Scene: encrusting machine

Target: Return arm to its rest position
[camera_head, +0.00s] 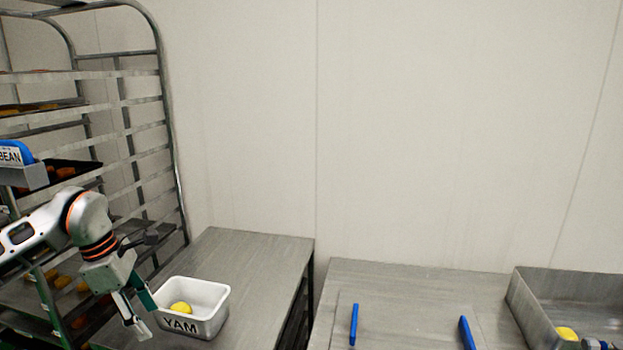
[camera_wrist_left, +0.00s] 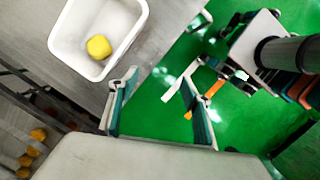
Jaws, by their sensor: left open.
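My left gripper (camera_head: 140,312) is open and empty, just left of a white tub labelled YAM in the head view. Its two spread fingers also show in the left wrist view (camera_wrist_left: 160,108), with green floor between them. The white tub (camera_head: 208,322) stands on the left steel table, and a yellow ball-shaped piece (camera_head: 181,308) lies inside it. In the left wrist view the tub (camera_wrist_left: 58,42) and the yellow piece (camera_wrist_left: 99,47) are beyond the left finger, apart from it. My right gripper is not in view.
A tray rack (camera_head: 165,110) stands at the left, close to my left arm. The left steel table (camera_head: 262,250) has bare room behind the tub. A second table (camera_head: 420,283) carries blue handles (camera_head: 354,324). A metal tray (camera_head: 540,283) with a yellow piece (camera_head: 567,333) is at right.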

